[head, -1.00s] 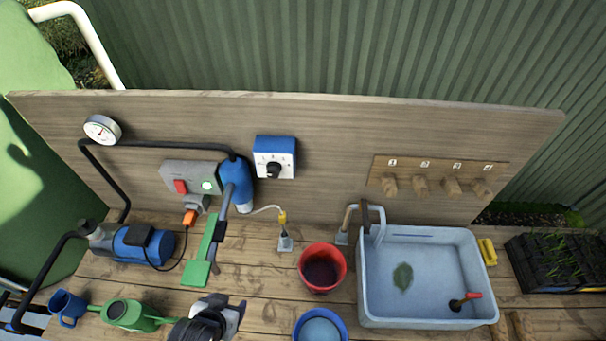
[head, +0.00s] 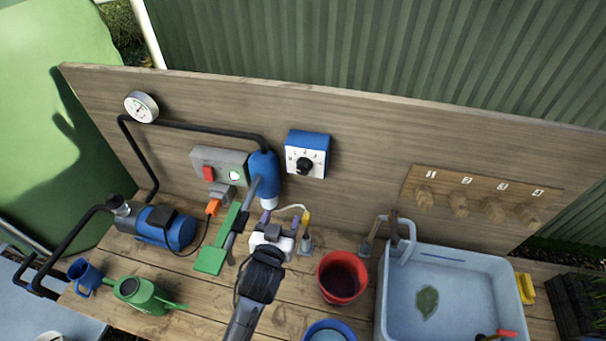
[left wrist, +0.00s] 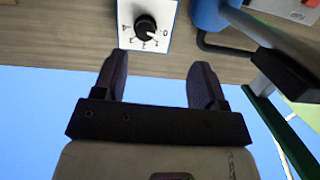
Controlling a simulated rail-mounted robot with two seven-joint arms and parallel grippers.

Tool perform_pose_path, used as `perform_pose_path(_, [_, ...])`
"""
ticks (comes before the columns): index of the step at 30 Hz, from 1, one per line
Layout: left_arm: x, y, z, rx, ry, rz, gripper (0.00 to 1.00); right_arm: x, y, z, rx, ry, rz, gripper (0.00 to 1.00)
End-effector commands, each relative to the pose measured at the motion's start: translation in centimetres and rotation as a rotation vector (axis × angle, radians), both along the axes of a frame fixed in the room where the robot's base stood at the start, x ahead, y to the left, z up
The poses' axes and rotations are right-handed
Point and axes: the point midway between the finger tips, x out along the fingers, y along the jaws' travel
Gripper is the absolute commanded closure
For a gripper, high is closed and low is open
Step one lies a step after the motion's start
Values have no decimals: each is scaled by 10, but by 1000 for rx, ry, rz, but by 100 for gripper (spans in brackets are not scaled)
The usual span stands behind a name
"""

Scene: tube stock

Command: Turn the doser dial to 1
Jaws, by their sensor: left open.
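The doser (head: 307,155) is a blue box with a white face and a black dial (head: 304,166), mounted on the wooden board. In the left wrist view the dial (left wrist: 145,27) is at the top, with small marks around it. Its white pointer line seems to face the lower right, near a mark like 0; the marks are too small to read surely. My left gripper (head: 282,223) is open and empty, below the doser and apart from it. In the left wrist view its two fingers (left wrist: 160,70) point up toward the dial. My right gripper is not in view.
A blue cylinder (head: 264,178) and a grey switch box (head: 219,163) are left of the doser. A red bucket (head: 342,279) and a blue-grey basin (head: 384,310) are to the right.

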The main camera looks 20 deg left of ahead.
Motion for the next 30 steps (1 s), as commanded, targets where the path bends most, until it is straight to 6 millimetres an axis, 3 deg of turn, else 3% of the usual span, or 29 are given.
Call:
perform_pose_path(3, [18, -8, 9, 9, -101, -12, 34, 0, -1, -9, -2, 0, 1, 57])
perform_pose_path(8, [31, -13, 18, 16, -165, -24, 34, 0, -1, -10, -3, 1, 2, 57])
perform_pose_path(14, [55, -11, 22, 17, -174, -25, 34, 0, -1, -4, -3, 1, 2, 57])
perform_pose_path(24, [118, -2, 21, 18, -172, -25, 34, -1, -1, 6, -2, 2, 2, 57])
perform_pose_path(30, [145, 1, 20, 18, -172, -25, 34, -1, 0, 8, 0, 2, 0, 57])
